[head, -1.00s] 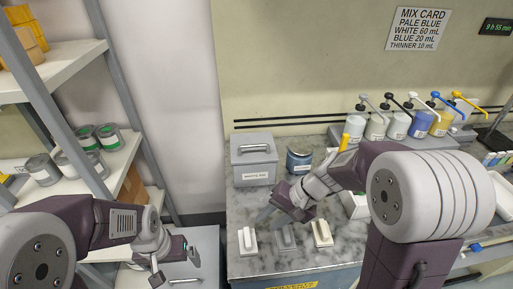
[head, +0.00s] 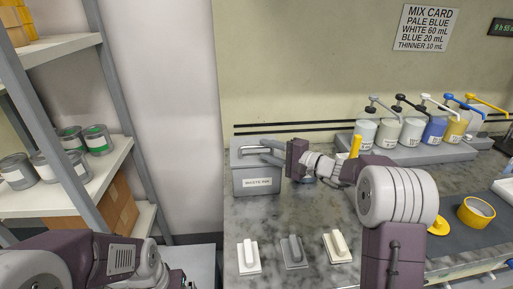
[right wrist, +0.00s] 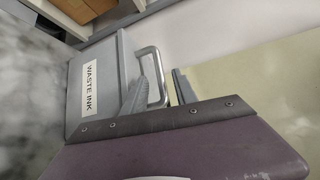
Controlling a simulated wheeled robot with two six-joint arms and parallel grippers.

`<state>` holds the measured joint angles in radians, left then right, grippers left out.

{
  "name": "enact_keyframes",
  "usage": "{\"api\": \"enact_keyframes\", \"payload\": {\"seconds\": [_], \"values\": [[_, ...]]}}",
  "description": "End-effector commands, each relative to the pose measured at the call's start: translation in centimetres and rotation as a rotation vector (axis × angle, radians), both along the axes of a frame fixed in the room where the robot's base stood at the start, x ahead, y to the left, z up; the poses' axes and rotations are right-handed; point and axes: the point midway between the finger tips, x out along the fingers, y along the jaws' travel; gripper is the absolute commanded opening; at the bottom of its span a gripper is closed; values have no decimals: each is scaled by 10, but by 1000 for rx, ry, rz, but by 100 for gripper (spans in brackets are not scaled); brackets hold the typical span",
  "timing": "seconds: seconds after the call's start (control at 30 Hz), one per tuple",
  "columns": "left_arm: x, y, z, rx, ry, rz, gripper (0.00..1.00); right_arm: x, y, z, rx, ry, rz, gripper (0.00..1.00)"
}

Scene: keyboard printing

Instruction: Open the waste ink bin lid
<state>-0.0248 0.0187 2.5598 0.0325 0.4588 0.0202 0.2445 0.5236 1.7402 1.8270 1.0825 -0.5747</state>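The waste ink bin (head: 257,183) is a grey box with a white label. It stands at the back left of the marbled counter, and its lid (head: 243,158) is shut. A metal bar handle (right wrist: 157,88) rises from the lid. My right gripper (head: 268,150) reaches in from the right at handle height. In the right wrist view my right gripper (right wrist: 164,65) has its fingers apart, with the handle bar showing between them; I cannot tell whether they touch it. My left gripper (head: 165,279) is low at the bottom edge, its fingers not clear.
Three small handled blocks, white (head: 248,256), grey (head: 293,251) and cream (head: 338,245), lie in front of the bin. Pump bottles (head: 398,130) stand on a raised tray at the right. A shelf (head: 100,175) with cans is at left.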

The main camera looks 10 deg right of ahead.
Motion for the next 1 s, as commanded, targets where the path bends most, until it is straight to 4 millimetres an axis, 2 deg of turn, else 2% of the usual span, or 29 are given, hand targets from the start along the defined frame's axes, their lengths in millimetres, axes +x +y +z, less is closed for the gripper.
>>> {"api": "enact_keyframes", "payload": {"seconds": [0.1,0.2,0.57,0.6,0.7,1.0], "values": [[0,0,6,0,0,0,100,16,18,-2,1,1,4,34],[0,0,9,0,0,0,100,26,27,-4,0,1,2,34],[0,0,9,0,0,0,100,32,33,-6,0,1,0,34],[0,0,9,0,0,0,100,32,33,-6,0,1,0,23],[0,0,9,0,0,0,100,32,33,-6,0,1,0,0],[0,0,9,0,0,0,100,32,33,-6,0,1,0,0]]}}
